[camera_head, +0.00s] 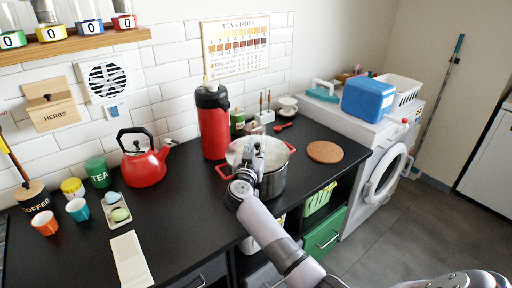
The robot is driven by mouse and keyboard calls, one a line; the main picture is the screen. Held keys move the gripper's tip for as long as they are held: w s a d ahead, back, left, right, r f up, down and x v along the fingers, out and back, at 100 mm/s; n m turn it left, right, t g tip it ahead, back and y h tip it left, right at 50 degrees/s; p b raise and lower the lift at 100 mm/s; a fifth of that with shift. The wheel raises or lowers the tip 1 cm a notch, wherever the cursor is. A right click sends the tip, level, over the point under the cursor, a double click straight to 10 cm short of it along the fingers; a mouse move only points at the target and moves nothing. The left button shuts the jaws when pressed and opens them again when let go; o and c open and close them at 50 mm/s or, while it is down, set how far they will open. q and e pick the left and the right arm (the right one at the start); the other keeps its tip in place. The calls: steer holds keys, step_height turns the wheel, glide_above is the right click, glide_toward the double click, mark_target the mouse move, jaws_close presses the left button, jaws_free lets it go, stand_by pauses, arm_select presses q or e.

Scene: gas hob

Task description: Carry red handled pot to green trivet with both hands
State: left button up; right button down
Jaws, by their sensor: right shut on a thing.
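The steel pot (274,182) with red handles stands on the black counter, its top pale. One red handle (222,173) shows at its left and another (291,147) at its right. My right gripper (250,155) is over the pot and shut on it; its arm comes up from below and hides the pot's middle. The exact contact is too small to make out. My left gripper is not in view. I see no green trivet; a round brown cork mat (325,152) lies bare right of the pot.
A red flask (213,125) stands close behind the pot at its left. A red kettle (143,165) stands farther left. A red spoon (284,126) and small jars are behind the pot. The counter's front edge is close to the pot. A washing machine (385,165) stands at the right.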

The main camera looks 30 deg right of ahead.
steer(key=p, duration=0.2)
steer(key=shift+f+p, duration=0.1)
steer(key=shift+p, duration=0.2)
stand_by(1.9)
stand_by(0.4)
steer(key=c, duration=1.4)
jaws_free()
steer(key=o, duration=0.5)
steer(key=shift+f, duration=0.1)
steer(key=shift+r+p, duration=3.55)
steer(key=shift+p, duration=1.4)
